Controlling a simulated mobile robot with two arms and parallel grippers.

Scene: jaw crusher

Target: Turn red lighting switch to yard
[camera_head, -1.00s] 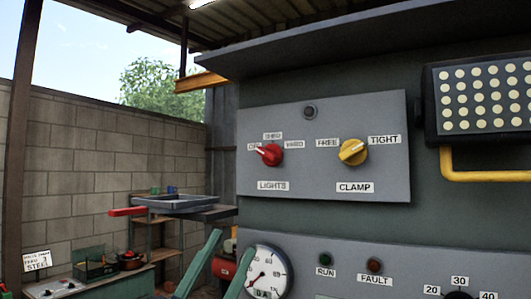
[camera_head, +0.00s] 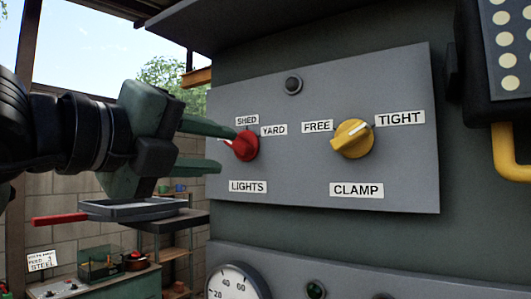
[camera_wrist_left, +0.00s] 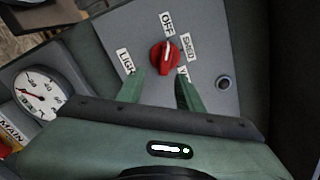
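The red lighting switch (camera_head: 243,146) is a round knob on a grey panel (camera_head: 310,88), above the LIGHTS label, with SHED and YARD labels around it. In the left wrist view the red knob (camera_wrist_left: 165,58) has its white pointer line towards the OFF label (camera_wrist_left: 167,24). My left gripper (camera_head: 222,148) comes in from the left, its two green fingers apart and pointing at the knob. In the wrist view the fingertips are just short of the knob, one towards each side, with nothing between them. In the head view the gripper covers the OFF label. My right gripper is not in view.
A yellow CLAMP knob (camera_head: 352,138) with FREE and TIGHT labels sits to the right on the same panel. A lamp (camera_head: 505,50) with a yellow bracket stands out at the right. A gauge (camera_head: 236,283) is below.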

